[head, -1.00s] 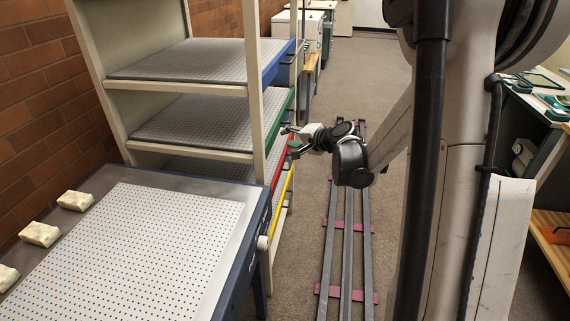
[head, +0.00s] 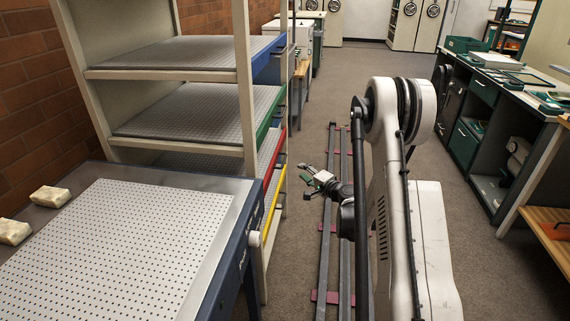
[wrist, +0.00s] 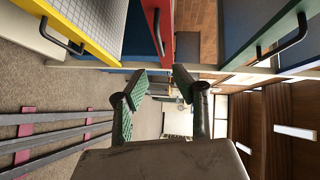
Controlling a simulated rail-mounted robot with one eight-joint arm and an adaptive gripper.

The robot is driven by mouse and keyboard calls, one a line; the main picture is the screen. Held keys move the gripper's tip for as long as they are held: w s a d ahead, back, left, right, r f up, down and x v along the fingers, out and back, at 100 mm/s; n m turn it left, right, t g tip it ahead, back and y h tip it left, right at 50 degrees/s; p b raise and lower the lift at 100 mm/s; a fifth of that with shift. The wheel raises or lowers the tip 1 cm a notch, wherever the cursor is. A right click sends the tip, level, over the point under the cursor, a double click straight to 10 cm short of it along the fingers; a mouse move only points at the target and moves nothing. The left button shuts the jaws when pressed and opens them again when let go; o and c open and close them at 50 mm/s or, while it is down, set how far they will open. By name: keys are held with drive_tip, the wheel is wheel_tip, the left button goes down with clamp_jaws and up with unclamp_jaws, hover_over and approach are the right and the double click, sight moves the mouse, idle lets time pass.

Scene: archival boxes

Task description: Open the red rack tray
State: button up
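The red rack tray (head: 279,148) sits in the rack below the green tray and above the yellow one. Its front edge looks roughly in line with its neighbours. In the wrist view, the red tray's front (wrist: 151,8) is at the top, with its dark handle (wrist: 158,30) visible. My gripper (head: 318,182) is over the floor rails, to the right of the rack and apart from it. In the wrist view, my gripper (wrist: 155,86) has its green-padded fingers spread, with nothing between them. The red handle lies beyond the fingertips, not touched.
The yellow tray (wrist: 85,28) and green tray (wrist: 262,28), each with a handle, flank the red one. A blue tray (head: 268,62) is higher up. A perforated-top table (head: 130,250) stands in front of the rack. Floor rails (head: 328,230) run alongside, with open carpet around them.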

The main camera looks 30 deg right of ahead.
sight(285, 159)
drive_tip(key=w+b, duration=0.1)
drive_tip(key=w, duration=0.3)
drive_tip(key=w+a+f+b, duration=0.1)
drive_tip(key=w, duration=0.3)
drive_tip(key=w+a+b, duration=0.1)
drive_tip(key=w, duration=0.4)
drive_tip(key=shift+f, duration=0.4)
clamp_jaws()
